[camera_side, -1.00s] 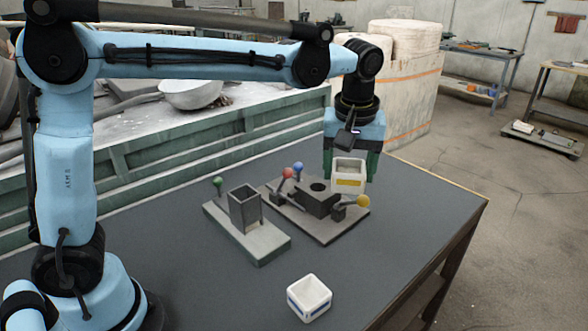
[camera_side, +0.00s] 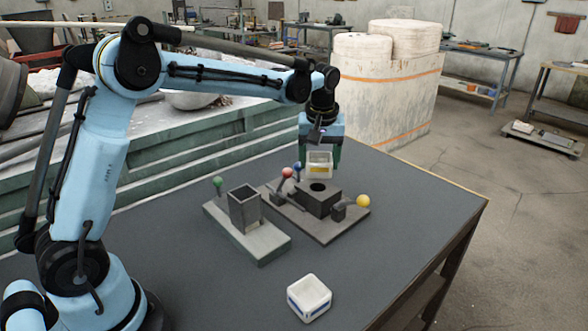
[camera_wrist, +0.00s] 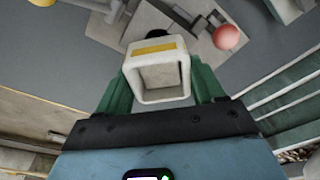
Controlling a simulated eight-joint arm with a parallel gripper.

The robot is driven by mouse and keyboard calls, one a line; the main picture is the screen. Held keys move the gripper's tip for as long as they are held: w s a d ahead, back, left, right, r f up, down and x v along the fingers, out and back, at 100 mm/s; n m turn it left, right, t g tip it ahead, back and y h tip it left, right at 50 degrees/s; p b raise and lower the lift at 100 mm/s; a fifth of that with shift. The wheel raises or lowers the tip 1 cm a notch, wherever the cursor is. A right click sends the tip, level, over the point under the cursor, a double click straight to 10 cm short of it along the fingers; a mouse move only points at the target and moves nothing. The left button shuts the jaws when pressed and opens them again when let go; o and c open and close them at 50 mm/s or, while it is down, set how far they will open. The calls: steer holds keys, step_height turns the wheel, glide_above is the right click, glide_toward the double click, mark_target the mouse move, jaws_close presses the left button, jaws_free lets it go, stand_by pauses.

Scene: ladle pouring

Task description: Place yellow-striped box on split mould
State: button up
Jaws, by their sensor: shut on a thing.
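The yellow-striped box (camera_side: 319,164) is a small white open-topped box with a yellow band. My gripper (camera_side: 320,158) is shut on it and holds it upright, just above and behind the split mould (camera_side: 318,198) in the side view. The split mould is a dark block with a round hole in its top, on a grey base plate. In the wrist view the box (camera_wrist: 158,72) sits between the green fingers of my gripper (camera_wrist: 160,85), its stripe towards the mould. The box hides much of the mould there.
Red, blue and yellow (camera_side: 363,201) ball-ended levers stand around the mould. A grey square tube fixture (camera_side: 245,208) with a green knob (camera_side: 218,181) stands to its left. A blue-striped white box (camera_side: 309,297) sits near the front. The table (camera_side: 150,260) is otherwise largely clear.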

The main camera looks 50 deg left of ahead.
mark_target(318, 173)
steer(key=shift+f, duration=1.95)
steer(key=o, duration=0.8)
steer(key=shift+f, duration=0.15)
